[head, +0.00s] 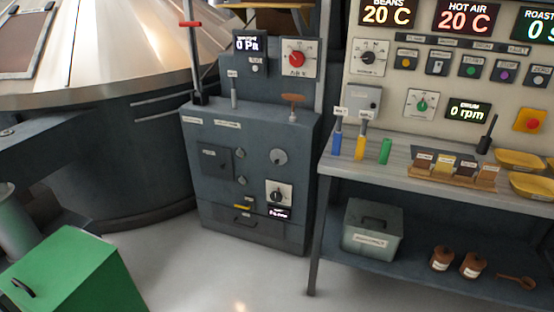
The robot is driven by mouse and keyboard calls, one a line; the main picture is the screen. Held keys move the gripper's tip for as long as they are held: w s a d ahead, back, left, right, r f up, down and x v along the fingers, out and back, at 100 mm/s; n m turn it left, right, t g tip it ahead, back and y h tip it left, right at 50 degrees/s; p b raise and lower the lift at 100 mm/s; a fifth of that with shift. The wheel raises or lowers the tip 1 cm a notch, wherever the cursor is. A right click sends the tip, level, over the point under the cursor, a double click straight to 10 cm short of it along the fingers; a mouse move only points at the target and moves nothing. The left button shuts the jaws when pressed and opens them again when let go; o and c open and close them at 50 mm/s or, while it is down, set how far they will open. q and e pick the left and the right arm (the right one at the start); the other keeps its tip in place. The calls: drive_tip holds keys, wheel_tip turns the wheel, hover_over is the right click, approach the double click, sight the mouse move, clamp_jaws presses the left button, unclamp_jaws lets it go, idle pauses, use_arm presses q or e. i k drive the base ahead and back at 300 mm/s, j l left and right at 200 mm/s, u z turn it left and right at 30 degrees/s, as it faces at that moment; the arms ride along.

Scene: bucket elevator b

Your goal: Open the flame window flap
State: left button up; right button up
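A dark grey burner cabinet (235,202) stands on the floor in the middle of the head view. A small dark square panel (214,159) with a tiny label sits on the left of its front face. It looks like the flame window flap and lies flat against the cabinet, but the label is too small to read. Round knobs (278,156) and a dial on a white plate (279,194) are to its right. Neither of my grippers is in view.
A green box (70,272) stands at the lower left. A workbench (440,185) with tools, sample trays and a lower shelf is on the right. A large metal drum (120,160) is behind left. The floor (215,282) before the cabinet is clear.

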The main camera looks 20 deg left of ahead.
sight(278, 157)
drive_tip(key=i+j+z, duration=0.3)
drive_tip(key=i+j, duration=0.45)
drive_tip(key=i, duration=0.1)
